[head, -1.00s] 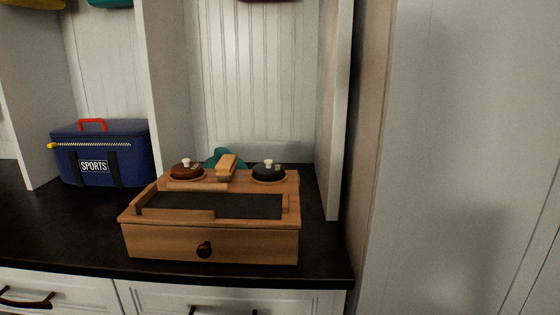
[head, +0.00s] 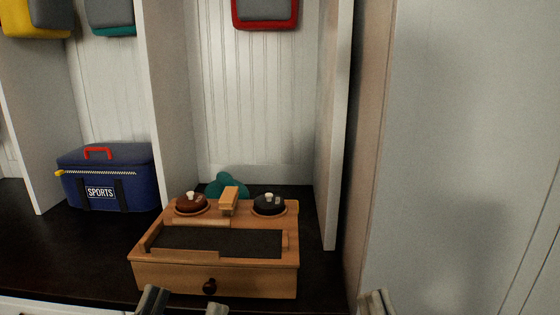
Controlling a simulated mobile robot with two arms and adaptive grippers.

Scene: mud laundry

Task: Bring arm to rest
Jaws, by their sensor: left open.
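My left gripper (head: 184,305) shows at the bottom edge of the head view, in front of the wooden box. Its two fingertips stand well apart and nothing shows between them. My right gripper (head: 376,302) shows only as a small tip at the bottom edge, right of the box and in front of the pale panel. The rest of both arms is out of view.
A wooden box (head: 150,275) with a knobbed drawer stands on the dark counter (head: 70,260). On it are two round lidded pots (head: 191,202) (head: 268,203) and a wooden block (head: 229,198). A blue sports bag (head: 105,178) is left. White dividers (head: 335,120) flank the cubby.

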